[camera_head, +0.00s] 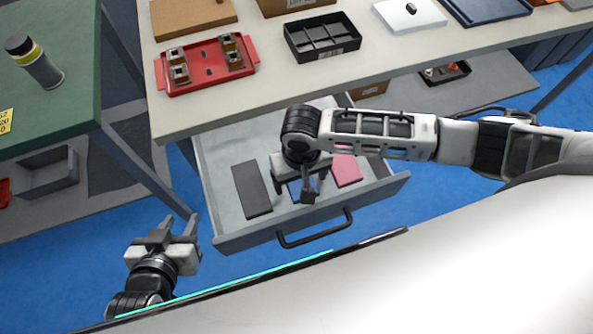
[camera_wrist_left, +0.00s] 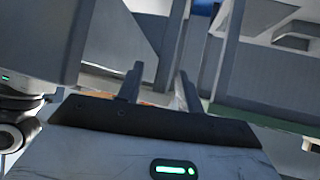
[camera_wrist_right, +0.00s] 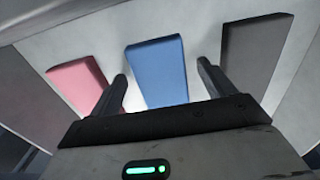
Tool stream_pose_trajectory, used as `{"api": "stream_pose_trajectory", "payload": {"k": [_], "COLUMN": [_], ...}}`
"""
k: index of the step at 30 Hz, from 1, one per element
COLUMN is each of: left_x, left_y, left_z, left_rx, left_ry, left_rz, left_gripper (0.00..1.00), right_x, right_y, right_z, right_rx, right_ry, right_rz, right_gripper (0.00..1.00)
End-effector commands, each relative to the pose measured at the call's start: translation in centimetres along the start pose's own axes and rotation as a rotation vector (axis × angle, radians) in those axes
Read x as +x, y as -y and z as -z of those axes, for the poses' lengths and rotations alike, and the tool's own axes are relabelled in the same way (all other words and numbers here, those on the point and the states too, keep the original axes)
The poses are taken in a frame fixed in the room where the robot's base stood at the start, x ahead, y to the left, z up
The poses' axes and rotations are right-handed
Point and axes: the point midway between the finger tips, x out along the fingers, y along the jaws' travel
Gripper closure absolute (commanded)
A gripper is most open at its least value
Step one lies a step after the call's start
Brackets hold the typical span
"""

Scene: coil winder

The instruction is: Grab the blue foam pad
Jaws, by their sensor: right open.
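The blue foam pad (camera_wrist_right: 158,70) lies in the open drawer (camera_head: 236,238), between a pink pad (camera_wrist_right: 80,84) and a dark grey pad (camera_wrist_right: 255,52). In the head view the blue pad (camera_head: 296,190) is mostly hidden under my right gripper (camera_head: 312,192). My right gripper is open above the drawer. In the right wrist view its two fingers (camera_wrist_right: 162,80) stand on either side of the blue pad, with nothing held between them. Whether they touch the pad I cannot tell. My left gripper (camera_head: 177,226) is open and empty, left of the drawer over the blue floor.
The drawer has raised walls and a black front handle (camera_head: 315,230). The table (camera_head: 290,88) above it carries a red tray (camera_head: 205,64) and a black divided box (camera_head: 322,36). A green-topped table (camera_head: 60,80) with a bottle (camera_head: 34,62) stands at the left.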

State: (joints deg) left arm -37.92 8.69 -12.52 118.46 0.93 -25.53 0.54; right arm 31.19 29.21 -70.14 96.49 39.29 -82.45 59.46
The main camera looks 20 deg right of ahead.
Motion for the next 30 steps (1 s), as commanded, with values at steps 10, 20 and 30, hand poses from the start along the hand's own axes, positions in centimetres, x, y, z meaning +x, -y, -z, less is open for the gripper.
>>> {"api": "stream_pose_trajectory", "payload": {"k": [10,20,30], "left_x": [0.0,0.1,-0.4], "left_y": [0.0,0.0,0.0], "left_z": [-0.1,-0.4,0.0], "left_rx": [0.000,0.000,0.002], "left_ry": [0.002,0.010,0.015], "left_rz": [-0.001,-0.001,0.002], "left_gripper": [0.64,0.64,0.64], "right_x": [-0.1,-0.3,-6.0], "right_y": [0.0,0.0,0.0], "right_z": [0.0,0.0,0.1], "right_rx": [0.000,0.000,-0.001], "right_ry": [0.001,0.000,-0.002], "right_rz": [0.000,0.000,0.002], "right_gripper": [0.66,0.66,0.66]}}
